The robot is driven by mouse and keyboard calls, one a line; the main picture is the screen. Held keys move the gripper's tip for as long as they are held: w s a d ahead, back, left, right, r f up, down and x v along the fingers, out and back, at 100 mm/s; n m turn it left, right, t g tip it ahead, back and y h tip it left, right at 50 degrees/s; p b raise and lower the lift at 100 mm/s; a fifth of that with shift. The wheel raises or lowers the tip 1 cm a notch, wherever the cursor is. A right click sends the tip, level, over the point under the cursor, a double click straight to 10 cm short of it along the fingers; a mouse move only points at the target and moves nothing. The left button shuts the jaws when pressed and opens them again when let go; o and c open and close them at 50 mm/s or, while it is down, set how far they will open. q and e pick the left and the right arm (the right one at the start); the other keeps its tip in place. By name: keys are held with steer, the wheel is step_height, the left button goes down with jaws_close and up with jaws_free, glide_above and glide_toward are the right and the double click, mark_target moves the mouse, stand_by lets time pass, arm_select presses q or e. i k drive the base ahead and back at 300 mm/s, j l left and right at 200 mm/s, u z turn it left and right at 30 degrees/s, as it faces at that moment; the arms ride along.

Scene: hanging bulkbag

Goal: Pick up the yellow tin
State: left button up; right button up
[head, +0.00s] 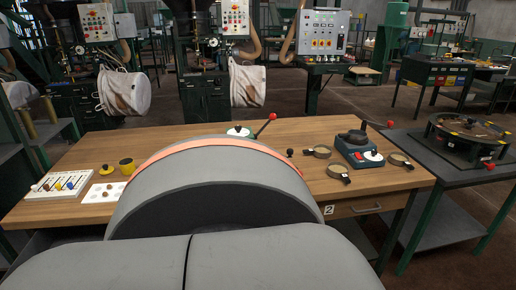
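A small round yellow tin (127,167) stands on the left part of the wooden table (70,195), with a darker top. A small, flat yellow piece, perhaps a lid (106,170), lies just left of it. Neither of my grippers is in view. A large grey rounded body with an orange band, which seems to be mine, covers the middle and front of the table.
Left of the tin are a white card with small pieces (103,192) and a white rack of coloured-tipped tools (58,186). On the right stand a dark device with a red knob (357,150) and several ring-shaped pans (322,152). White bags (122,92) hang behind.

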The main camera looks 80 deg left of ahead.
mark_target(127, 166)
steer(key=i+u, duration=0.1)
steer(key=u, duration=0.35)
steer(key=i+u, duration=0.1)
steer(key=u, duration=0.35)
steer(key=l+u, duration=0.1)
steer(key=u, duration=0.35)
steer(key=i+l, duration=0.05)
